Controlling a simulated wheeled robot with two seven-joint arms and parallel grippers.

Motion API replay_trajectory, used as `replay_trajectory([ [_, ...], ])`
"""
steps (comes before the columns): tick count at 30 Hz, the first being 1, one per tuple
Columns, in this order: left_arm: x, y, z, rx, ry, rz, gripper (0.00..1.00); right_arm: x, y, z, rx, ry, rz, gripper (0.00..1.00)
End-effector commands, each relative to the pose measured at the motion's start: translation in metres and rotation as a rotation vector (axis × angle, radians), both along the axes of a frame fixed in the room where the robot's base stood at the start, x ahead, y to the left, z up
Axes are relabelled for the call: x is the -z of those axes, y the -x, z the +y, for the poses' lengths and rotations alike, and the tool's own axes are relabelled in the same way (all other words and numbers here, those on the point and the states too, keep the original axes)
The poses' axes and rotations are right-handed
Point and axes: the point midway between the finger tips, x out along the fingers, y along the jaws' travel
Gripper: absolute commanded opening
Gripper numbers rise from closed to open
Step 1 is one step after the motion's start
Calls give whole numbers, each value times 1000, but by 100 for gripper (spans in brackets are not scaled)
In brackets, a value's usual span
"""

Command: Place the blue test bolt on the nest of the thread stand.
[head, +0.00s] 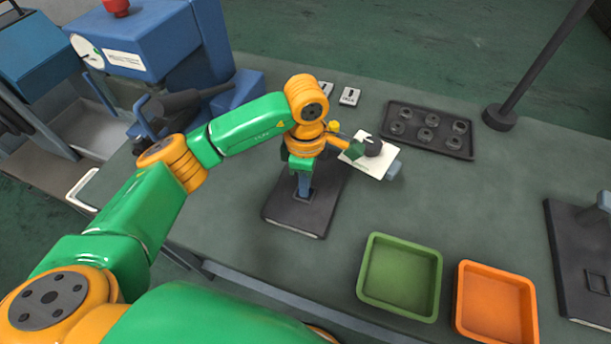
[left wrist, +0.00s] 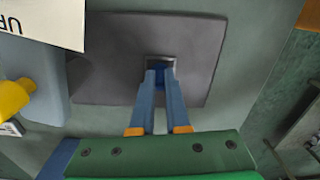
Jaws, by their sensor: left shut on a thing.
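My left gripper (head: 304,190) points down over a dark flat stand plate (head: 290,222) in the middle of the bench. In the left wrist view its two blue-grey fingers (left wrist: 161,80) are shut on a small dark blue piece, which looks like the blue test bolt (left wrist: 160,73). The bolt is mostly hidden between the fingers. It lines up with a small square light-rimmed nest (left wrist: 160,59) on the dark plate. I cannot tell whether the bolt touches the nest or is just above it. In the head view the bolt is hidden. My right gripper is not in view.
A white card (head: 371,165) with a dark round piece stands right of the gripper. Behind are a black tray (head: 428,131) of dark rings and a dark post (head: 500,117). Green (head: 400,277) and orange (head: 496,303) bins stand in front. Another dark stand (head: 572,262) is far right.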

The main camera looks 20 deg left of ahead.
Motion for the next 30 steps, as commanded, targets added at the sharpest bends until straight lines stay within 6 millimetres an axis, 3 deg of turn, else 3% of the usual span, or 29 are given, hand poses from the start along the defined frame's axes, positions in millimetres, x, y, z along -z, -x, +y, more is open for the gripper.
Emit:
replay_trajectory([
  [8, 5, 0, -1, 0, 1, 0, 0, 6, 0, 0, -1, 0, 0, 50],
  [9, 4, 0, -1, 1, 1, 0, 19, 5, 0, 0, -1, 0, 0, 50],
  [12, 3, 0, -1, 0, 1, 0, 43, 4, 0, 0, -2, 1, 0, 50],
  [24, -5, -1, -1, 0, 3, -4, 43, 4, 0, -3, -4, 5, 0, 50],
  [30, -51, -1, -1, 1, 2, -8, 43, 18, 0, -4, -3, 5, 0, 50],
])
